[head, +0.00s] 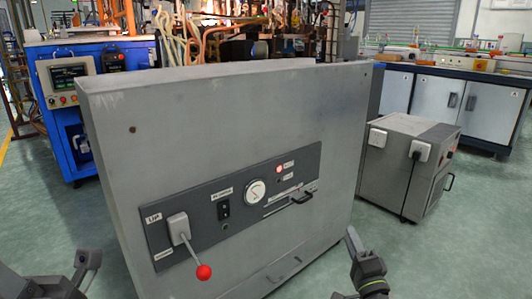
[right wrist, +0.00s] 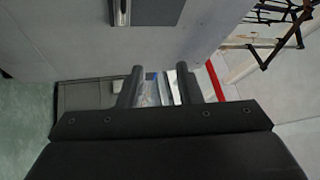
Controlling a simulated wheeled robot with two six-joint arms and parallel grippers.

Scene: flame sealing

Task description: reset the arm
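My right gripper (head: 354,262) is at the bottom right of the head view, in front of the grey panel box's lower right corner. In the right wrist view its two dark fingers (right wrist: 160,76) stand apart with nothing held between them. My left gripper (head: 82,272) is at the bottom left edge, partly cut off; one raised finger shows clearly. The grey box (head: 250,110) carries a control panel with a red-knobbed lever (head: 203,271), a black switch (head: 223,210), a round gauge (head: 255,190), a lit red lamp (head: 279,170) and a black handle (head: 302,198). Neither gripper touches these.
A smaller grey unit (head: 398,180) with plugs and a cable stands on the floor to the right. A blue machine with a screen (head: 68,76) is behind at left. Cabinets (head: 480,110) line the back right. Green floor (head: 450,250) is clear at lower right.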

